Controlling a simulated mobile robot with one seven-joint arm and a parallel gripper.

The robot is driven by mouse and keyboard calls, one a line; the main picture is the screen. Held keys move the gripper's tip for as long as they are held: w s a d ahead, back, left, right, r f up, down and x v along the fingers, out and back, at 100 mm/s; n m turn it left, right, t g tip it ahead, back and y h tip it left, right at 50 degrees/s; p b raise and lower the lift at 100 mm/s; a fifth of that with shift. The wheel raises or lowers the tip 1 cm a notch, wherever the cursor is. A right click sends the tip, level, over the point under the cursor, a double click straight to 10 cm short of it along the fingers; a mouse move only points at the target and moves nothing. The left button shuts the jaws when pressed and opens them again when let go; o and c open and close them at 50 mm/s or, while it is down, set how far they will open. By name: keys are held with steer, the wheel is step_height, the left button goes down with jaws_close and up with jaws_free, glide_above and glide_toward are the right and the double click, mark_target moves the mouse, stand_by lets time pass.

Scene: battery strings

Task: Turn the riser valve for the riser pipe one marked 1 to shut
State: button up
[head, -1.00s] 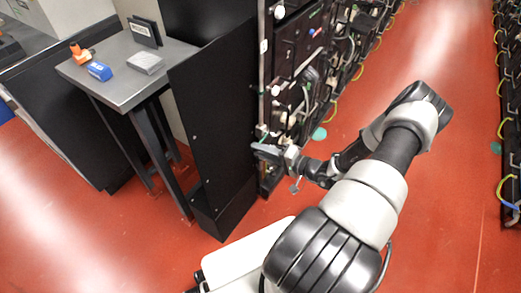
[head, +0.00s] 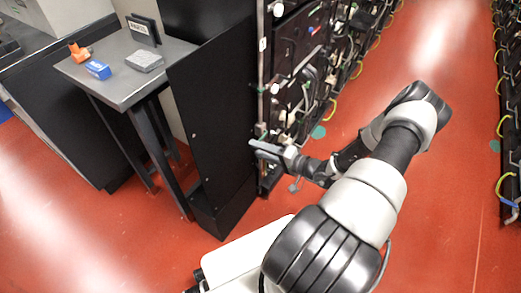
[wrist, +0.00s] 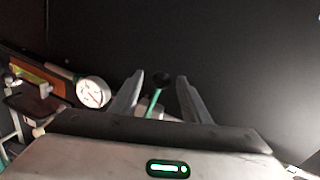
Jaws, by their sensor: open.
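A thin vertical riser pipe (head: 262,70) runs up the near edge of the battery rack, beside the black panel. My gripper (head: 264,148) is at the lower end of this pipe, low by the black panel's edge. In the wrist view, my gripper's two fingers (wrist: 158,98) are apart. A green stem with a dark round knob (wrist: 154,100) shows in the gap between them, perhaps the riser valve's handle. I cannot tell whether the fingers touch it. A white round dial (wrist: 93,92) is left of the fingers. No number 1 marking is readable.
A black panel (head: 212,120) stands close left of my gripper and fills the right of the wrist view. A grey table (head: 120,82) holds a blue box (head: 98,70), an orange item and a grey block. The red aisle floor (head: 440,180) is clear on the right.

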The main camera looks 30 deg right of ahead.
steer(key=p+v, duration=0.2)
steer(key=v, duration=1.5)
steer(key=shift+s, duration=0.2)
